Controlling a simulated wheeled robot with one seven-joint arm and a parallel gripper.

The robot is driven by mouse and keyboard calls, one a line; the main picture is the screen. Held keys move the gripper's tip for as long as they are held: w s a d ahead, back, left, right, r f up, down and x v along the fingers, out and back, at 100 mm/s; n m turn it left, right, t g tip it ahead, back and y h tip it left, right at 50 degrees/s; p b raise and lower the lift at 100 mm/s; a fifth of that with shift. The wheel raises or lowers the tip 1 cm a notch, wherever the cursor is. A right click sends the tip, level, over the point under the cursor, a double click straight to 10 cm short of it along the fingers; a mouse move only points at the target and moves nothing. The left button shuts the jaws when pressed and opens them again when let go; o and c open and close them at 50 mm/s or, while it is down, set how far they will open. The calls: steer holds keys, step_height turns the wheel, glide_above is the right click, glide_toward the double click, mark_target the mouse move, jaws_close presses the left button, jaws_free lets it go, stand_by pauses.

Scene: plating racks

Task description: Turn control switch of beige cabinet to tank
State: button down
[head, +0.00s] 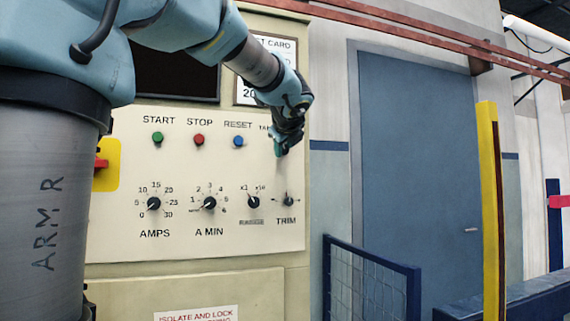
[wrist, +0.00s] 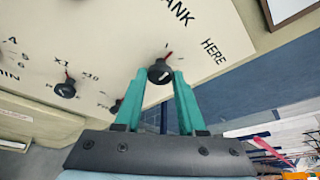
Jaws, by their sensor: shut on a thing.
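The beige cabinet (head: 130,190) stands ahead with its control panel facing me. The control switch is a small dark round knob (wrist: 160,72) under the printed words TANK and HERE in the wrist view. My gripper (head: 280,148) is at the upper right of the panel and hides the switch in the head view. In the wrist view, its two teal fingers (wrist: 160,82) are on either side of the knob, shut on it. A pale mark shows on the knob and a thin red line beside it. I cannot tell surely which label the knob points at.
Below are the AMPS (head: 153,203), A MIN (head: 209,203), range (head: 253,202) and TRIM (head: 288,199) knobs. START (head: 158,137), STOP (head: 198,139) and RESET (head: 238,141) buttons are left of my gripper. A blue mesh barrier (head: 370,280) and yellow post (head: 490,210) stand at right.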

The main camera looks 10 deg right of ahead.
steer(key=n+b, duration=0.1)
steer(key=b, duration=0.1)
steer(key=n+h+b, duration=0.1)
steer(key=b, duration=0.1)
steer(key=shift+f+t, duration=0.35)
steer(key=shift+t, duration=0.05)
steer(key=shift+r+n+b, duration=0.15)
steer(key=shift+n+b, duration=0.45)
steer(key=shift+b, duration=0.15)
steer(key=shift+h, duration=0.4)
steer(key=c, duration=0.5)
jaws_free()
steer(key=shift+r, duration=0.1)
steer(key=b+v, duration=0.2)
steer(key=v, duration=0.9)
